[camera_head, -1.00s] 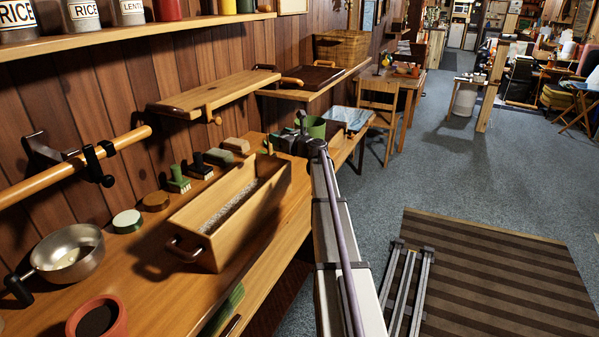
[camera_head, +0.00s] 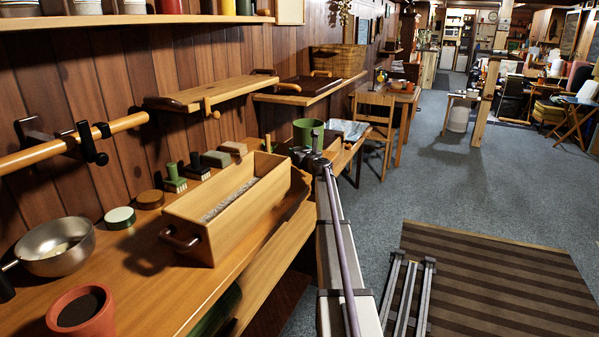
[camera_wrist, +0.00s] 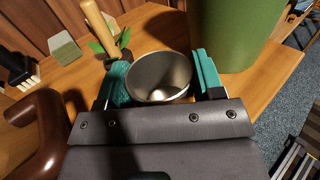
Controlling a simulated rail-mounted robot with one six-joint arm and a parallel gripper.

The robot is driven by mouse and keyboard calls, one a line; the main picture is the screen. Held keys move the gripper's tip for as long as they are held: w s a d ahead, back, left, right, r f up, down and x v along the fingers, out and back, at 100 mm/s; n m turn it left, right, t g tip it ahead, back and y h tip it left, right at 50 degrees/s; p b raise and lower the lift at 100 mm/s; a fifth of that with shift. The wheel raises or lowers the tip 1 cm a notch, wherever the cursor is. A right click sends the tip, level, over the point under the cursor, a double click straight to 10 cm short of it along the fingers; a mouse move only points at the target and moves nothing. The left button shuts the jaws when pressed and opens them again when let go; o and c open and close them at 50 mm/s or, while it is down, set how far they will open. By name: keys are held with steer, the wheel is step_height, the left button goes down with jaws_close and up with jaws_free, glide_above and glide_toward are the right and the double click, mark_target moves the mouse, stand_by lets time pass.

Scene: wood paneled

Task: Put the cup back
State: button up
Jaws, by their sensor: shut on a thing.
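The cup (camera_wrist: 160,77) is a metal, round, open vessel, and I look into its empty-looking inside in the wrist view. My gripper (camera_wrist: 162,80) is shut on it, with one teal finger on each side. In the head view my gripper (camera_head: 314,158) is at the far end of the workbench, just past the wooden planter box. I cannot make out the cup clearly there. Whether the cup touches the bench below is hidden.
A large green container (camera_head: 303,131) stands close behind my gripper; it also shows in the wrist view (camera_wrist: 236,32). The wooden box (camera_head: 222,222), brushes and small blocks line the bench (camera_head: 150,285). A metal bowl (camera_head: 58,262) and red pot (camera_head: 106,318) are nearer. Shelves overhang the wall side.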

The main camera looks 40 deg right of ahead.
step_height(320, 180, down, 4)
steer(key=b, duration=0.4)
steer(key=shift+r+p, duration=0.35)
steer(key=shift+f+b, duration=0.3)
steer(key=o, duration=1.2)
steer(key=shift+r, duration=0.1)
steer(key=shift+r+p, duration=0.3)
steer(key=shift+p, duration=0.1)
steer(key=s, duration=0.4)
steer(key=s+a, duration=0.1)
steer(key=s, duration=0.3)
steer(key=s+a, duration=0.1)
steer(key=s, duration=0.2)
steer(key=shift+s+a+f, duration=0.1)
steer(key=shift+s+a, duration=0.1)
steer(key=shift+s, duration=0.2)
